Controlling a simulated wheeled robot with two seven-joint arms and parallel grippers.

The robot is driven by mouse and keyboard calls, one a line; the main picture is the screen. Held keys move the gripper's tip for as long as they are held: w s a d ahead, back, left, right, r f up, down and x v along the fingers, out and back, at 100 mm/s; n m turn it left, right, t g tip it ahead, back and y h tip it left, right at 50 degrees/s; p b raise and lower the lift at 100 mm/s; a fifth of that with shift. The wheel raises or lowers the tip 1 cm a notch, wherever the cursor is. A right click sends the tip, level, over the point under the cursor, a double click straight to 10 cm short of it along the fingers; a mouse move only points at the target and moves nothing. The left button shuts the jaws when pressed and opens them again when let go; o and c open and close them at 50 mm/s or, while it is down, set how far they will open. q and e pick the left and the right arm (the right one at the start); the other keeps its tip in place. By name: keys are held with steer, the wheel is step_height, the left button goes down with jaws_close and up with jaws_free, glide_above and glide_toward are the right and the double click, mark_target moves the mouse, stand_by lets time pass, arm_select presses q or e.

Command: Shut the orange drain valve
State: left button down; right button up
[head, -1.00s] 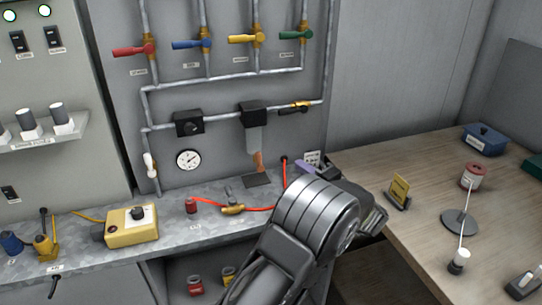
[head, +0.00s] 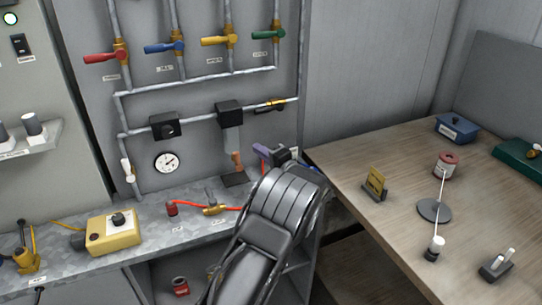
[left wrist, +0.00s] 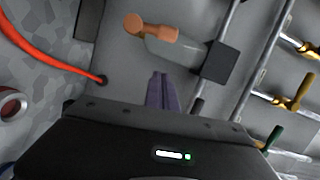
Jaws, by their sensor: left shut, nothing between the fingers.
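The orange drain valve (head: 237,160) hangs at the bottom of a clear bowl under a black filter head (head: 230,113) on the wall pipes. In the left wrist view the orange valve (left wrist: 150,28) lies beyond the fingertips and a little left, with the clear bowl (left wrist: 178,50) beside it. My left gripper (head: 260,150) has purple fingers and is just right of the valve, apart from it. In the left wrist view its fingers (left wrist: 159,76) are together and empty. My left forearm hides part of the bench. My right gripper is not in view.
A red hose (head: 190,208) and a brass valve (head: 213,209) lie on the grey bench near a yellow box (head: 112,232). A pressure gauge (head: 166,162) is on the panel. A dark square plate (head: 234,180) lies below the orange valve. The wooden table (head: 340,170) is at right.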

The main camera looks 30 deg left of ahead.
mark_target(238, 161)
arm_select(q)
steer(key=s, duration=0.1)
steer(key=s+a, duration=0.1)
steer(key=s+a+p, duration=0.1)
steer(key=shift+s+a+f, duration=0.1)
steer(key=shift+s+f, duration=0.05)
steer(key=shift+f, duration=0.15)
steer(key=shift+a, duration=0.1)
